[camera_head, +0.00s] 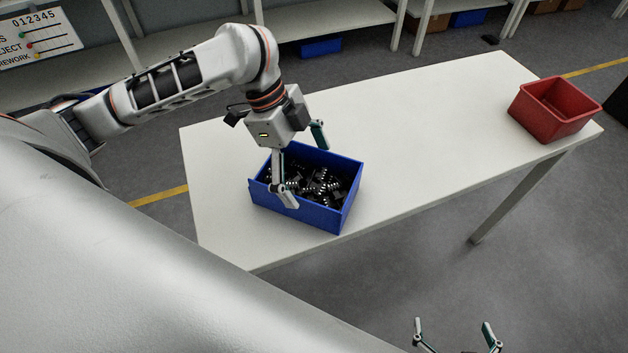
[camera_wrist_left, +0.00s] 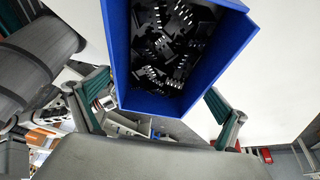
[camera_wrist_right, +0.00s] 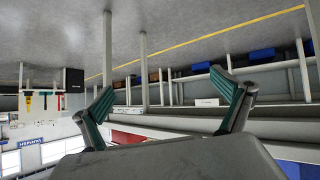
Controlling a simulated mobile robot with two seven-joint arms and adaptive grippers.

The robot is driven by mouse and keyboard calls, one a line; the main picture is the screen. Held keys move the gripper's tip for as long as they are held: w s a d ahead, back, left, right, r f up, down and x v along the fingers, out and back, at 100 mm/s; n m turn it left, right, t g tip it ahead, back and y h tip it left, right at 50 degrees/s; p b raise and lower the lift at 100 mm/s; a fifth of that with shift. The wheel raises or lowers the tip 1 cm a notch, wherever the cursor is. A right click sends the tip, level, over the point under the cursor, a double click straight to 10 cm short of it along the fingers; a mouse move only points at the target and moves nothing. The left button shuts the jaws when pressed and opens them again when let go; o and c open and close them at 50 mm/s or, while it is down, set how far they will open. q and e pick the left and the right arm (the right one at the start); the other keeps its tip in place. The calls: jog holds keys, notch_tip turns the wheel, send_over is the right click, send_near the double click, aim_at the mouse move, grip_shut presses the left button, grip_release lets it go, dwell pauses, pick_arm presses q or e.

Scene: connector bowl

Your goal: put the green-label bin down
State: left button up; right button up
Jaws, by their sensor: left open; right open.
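A blue bin (camera_head: 318,214) full of dark connectors (camera_head: 322,184) rests upright on the white table (camera_head: 420,140). No green label shows on its visible sides. My left gripper (camera_head: 302,165) is open above the bin, its fingers spread apart over it. In the left wrist view the bin (camera_wrist_left: 118,45) shows beyond and between the two fingers; I cannot tell whether they touch it. My right gripper (camera_head: 455,338) is open and empty, low in front of the table at the bottom of the head view. It also shows open in the right wrist view (camera_wrist_right: 168,108).
A red bin (camera_head: 552,112) stands at the table's far right end. The table between the two bins is clear. Shelves (camera_head: 340,22) with blue boxes stand behind the table. The blue bin is close to the table's front edge.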

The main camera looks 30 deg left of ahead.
pick_arm(q)
jog(key=p+v, duration=0.2)
jog(key=v, duration=0.5)
jog(key=shift+r, duration=0.35)
jog(key=shift+a, duration=0.1)
jog(key=shift+s, duration=0.1)
